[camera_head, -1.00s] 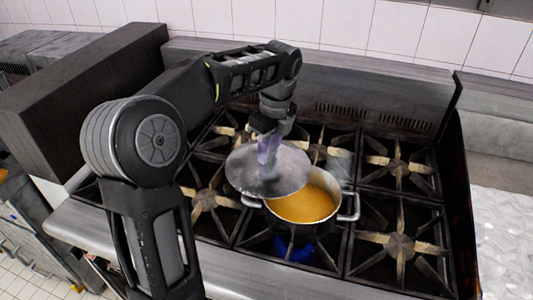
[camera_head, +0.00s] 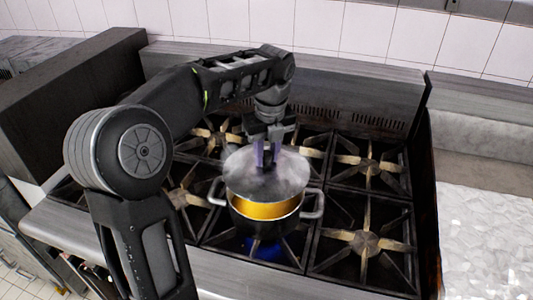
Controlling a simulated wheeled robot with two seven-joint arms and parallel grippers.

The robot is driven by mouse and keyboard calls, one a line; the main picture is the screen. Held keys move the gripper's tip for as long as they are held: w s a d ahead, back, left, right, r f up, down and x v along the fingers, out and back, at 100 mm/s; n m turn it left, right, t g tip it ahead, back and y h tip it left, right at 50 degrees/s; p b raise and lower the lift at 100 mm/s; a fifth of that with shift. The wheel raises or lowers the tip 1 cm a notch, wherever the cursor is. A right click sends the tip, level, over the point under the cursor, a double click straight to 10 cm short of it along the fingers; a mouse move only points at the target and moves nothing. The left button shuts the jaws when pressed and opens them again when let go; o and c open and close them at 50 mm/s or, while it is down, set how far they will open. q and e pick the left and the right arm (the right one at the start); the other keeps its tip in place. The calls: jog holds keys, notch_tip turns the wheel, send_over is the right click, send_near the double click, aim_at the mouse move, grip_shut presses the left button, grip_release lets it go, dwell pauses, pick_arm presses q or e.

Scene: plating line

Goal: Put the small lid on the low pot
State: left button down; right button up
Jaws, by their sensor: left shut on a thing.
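The small lid (camera_head: 262,182) is a round, grey metal disc. My left gripper (camera_head: 267,158) points down with its fingers shut on the lid's top; the grip spot itself is hard to see. The low pot (camera_head: 264,228) is dark outside with two metal side handles and stands on a front burner. The lid is over the pot and hides the back of its opening. A yellow-orange band of the inside shows below the lid's front edge, so the lid looks raised above the rim. My right gripper is not in view.
The black stove (camera_head: 365,215) has several burners with grates; those around the pot are bare. A blue flame (camera_head: 262,248) shows under the pot. A metal backsplash (camera_head: 345,95) rises behind, and a pale counter (camera_head: 485,240) lies to the right.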

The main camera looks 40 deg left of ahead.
aim_at(266, 163)
pick_arm(q)
jog(key=shift+a+f, duration=0.15)
jog(key=shift+f+b, duration=0.65)
jog(key=shift+f, duration=0.2)
jog(key=shift+f+b, duration=0.9)
jog(key=shift+b, duration=0.05)
jog(key=shift+f+b, duration=0.5)
jog(key=shift+f, duration=0.5)
jog(key=shift+f, duration=0.35)
